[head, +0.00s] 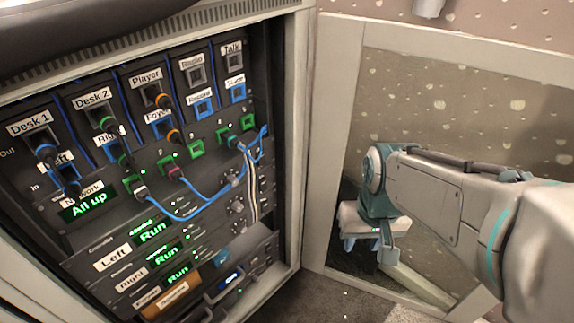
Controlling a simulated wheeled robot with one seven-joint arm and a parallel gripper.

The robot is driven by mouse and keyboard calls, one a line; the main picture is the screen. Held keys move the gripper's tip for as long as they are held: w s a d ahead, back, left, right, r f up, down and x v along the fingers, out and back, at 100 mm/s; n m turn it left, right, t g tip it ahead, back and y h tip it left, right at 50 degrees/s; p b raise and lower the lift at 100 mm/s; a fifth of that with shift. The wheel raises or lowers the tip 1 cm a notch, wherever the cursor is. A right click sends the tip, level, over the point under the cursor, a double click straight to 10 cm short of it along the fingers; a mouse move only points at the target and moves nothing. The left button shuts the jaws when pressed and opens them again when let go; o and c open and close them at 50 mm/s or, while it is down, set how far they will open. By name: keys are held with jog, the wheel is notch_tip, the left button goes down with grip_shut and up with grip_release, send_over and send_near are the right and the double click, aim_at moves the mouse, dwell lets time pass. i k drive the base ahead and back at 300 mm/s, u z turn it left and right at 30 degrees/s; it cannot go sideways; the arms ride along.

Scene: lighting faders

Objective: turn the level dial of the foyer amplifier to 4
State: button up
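The foyer amplifier is the lowest of three stacked units in the rack. Its label (147,298) is small and partly hidden, and its green display (177,273) reads Run. Its level dial (237,228) is a small round knob at the right of the unit. The dial's pointer and scale are too small to read. My gripper (362,243) hangs to the right of the rack, well apart from the dial. Its two blue fingers seem apart, with nothing between them.
Similar dials of the left amplifier (237,179) and right amplifier (236,206) sit just above. Blue cables (205,205) and pale cables (252,195) hang near the dials. A drawer handle (222,292) projects below. An open glazed door (450,105) stands behind my arm.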

aim_at(240, 227)
jog(key=z, duration=0.4)
jog(key=k, duration=0.85)
jog(key=u, duration=1.8)
jog(key=i, duration=0.5)
jog(key=z, duration=0.05)
